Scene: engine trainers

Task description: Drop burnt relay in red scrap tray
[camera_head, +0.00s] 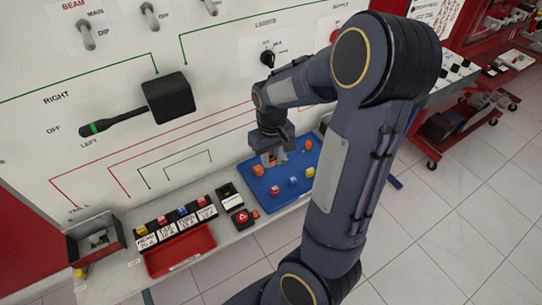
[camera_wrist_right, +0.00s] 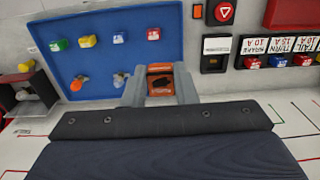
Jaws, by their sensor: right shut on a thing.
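My right gripper (camera_head: 271,158) is over the blue mat (camera_head: 262,193) and is shut on an orange block with a dark, scorched-looking face, the burnt relay (camera_wrist_right: 160,80). In the right wrist view the relay sits between the two grey fingers of the gripper (camera_wrist_right: 160,88). I cannot tell whether it still touches the mat. The red scrap tray (camera_head: 180,252) stands at the shelf's front edge, left of the mat, and looks empty. In the right wrist view part of a red tray shows at the top right (camera_wrist_right: 291,14). My left gripper is not in view.
Coloured fuses and small bulbs (camera_wrist_right: 76,84) lie on the mat. Between mat and tray are a dark box (camera_head: 231,197) and a hazard button (camera_head: 241,216). Labelled fuses (camera_head: 182,212) line up behind the tray. An open grey box (camera_head: 95,240) stands at far left. The panel rises behind.

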